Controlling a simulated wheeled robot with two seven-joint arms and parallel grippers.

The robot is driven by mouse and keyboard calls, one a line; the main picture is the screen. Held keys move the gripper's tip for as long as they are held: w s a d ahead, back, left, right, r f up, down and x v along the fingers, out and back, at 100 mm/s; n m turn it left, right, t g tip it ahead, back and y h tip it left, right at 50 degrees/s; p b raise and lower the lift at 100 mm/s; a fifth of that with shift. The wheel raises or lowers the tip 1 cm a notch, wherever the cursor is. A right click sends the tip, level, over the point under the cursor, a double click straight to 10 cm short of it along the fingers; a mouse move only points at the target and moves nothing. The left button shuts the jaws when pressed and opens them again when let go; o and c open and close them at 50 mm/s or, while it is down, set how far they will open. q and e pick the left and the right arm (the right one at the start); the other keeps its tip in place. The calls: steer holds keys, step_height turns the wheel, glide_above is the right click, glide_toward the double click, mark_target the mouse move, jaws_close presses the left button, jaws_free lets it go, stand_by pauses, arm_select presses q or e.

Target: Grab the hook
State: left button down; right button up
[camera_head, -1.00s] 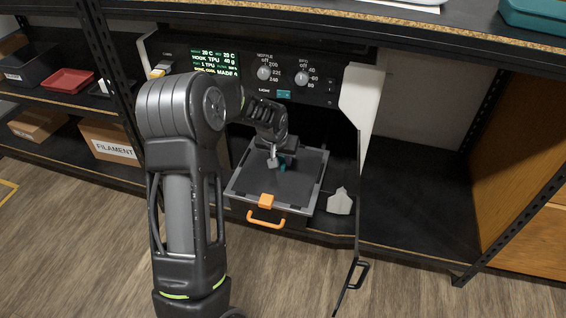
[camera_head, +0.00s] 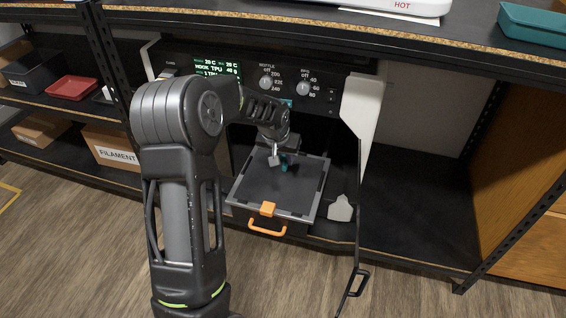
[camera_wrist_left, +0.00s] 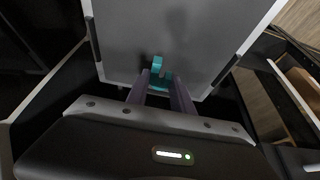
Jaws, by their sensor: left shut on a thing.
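The hook is a small teal piece (camera_head: 284,161) over the grey build plate (camera_head: 262,205) of the printer; it also shows in the left wrist view (camera_wrist_left: 157,65). My left gripper (camera_head: 278,158) reaches in over the plate from the left and is shut on the hook. In the left wrist view its two fingers (camera_wrist_left: 160,78) close around the hook's near part, hiding some of it. Whether the hook is clear of the plate is hard to tell. My right gripper is not in view.
The plate has an orange front handle (camera_head: 267,226). A control panel (camera_head: 290,85) and the shelf above limit room overhead. The shelf bay (camera_head: 415,210) at right is empty.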

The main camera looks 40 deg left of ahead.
arm_select(q)
step_height(320, 180, up, 6)
steer(key=p, duration=0.1)
steer(key=shift+r+p, duration=0.15)
steer(key=shift+p, duration=0.15)
steer(key=shift+d, duration=0.1)
